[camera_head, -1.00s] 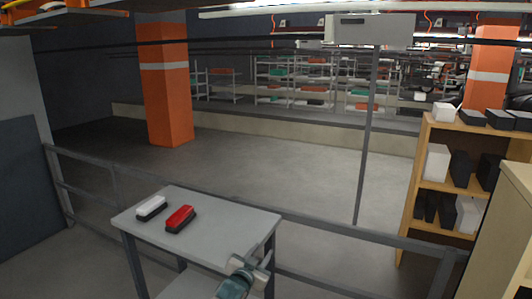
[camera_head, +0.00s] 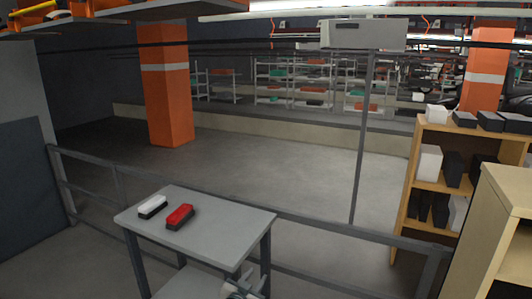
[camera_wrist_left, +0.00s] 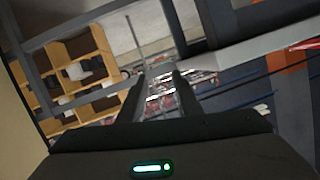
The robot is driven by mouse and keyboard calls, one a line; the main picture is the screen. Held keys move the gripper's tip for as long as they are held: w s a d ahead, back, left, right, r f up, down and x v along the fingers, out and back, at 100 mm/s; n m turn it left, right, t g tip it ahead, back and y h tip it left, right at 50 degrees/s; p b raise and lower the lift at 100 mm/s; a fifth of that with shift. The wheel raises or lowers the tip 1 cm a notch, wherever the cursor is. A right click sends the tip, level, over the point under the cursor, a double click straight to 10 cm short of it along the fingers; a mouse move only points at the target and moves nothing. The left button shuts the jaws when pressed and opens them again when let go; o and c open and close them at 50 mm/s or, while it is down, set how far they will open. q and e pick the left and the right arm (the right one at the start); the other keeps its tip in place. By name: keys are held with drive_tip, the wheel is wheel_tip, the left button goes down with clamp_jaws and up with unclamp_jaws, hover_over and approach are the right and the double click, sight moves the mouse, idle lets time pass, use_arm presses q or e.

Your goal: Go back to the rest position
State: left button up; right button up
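My left gripper (camera_head: 243,286) is at the bottom edge of the head view, low beside the near right part of the grey table (camera_head: 225,228). In the left wrist view its two dark fingers (camera_wrist_left: 158,80) stand apart with nothing between them. My right gripper is in neither view. A white block with a dark base (camera_head: 152,207) and a red block with a dark base (camera_head: 180,216) lie side by side on the table's left half, away from the gripper.
A grey railing (camera_head: 330,230) runs behind the table. A wooden shelf (camera_head: 430,187) with white and black boxes stands at right, with a pale cabinet (camera_head: 500,235) nearer. An orange pillar (camera_head: 166,90) stands beyond the railing. The table's right half is bare.

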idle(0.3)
